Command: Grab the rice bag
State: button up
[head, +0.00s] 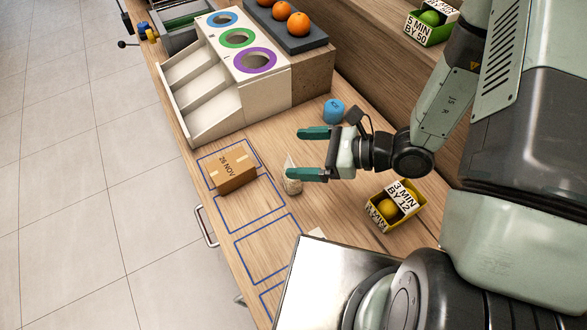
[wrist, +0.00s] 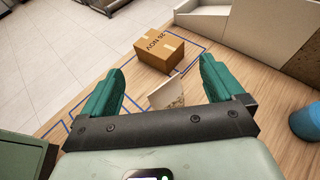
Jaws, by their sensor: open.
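The rice bag (head: 292,178) is a small pale bag standing on the wooden counter, just right of the blue outlined squares. In the wrist view the bag (wrist: 167,93) shows between the two teal fingers, its lower part hidden behind my gripper's dark bar. I cannot tell whether a finger touches the bag.
A cardboard box (head: 233,168) marked 26 NOV sits in a blue outline left of the bag. A blue cylinder (head: 333,111) stands behind my gripper. A yellow bin (head: 397,206) is at right. A white sorter (head: 225,85) with coloured rings stands at the back.

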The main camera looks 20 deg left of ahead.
aim_at(294, 164)
jog(key=shift+m, duration=0.3)
notch_tip(294, 164, down, 4)
jog(key=shift+f, duration=0.15)
notch_tip(294, 164, down, 4)
jog(key=shift+r, duration=0.1)
jog(key=shift+x, duration=1.2)
jog(key=shift+a, duration=0.25)
jog(key=shift+c, duration=0.2)
jog(key=c, duration=1)
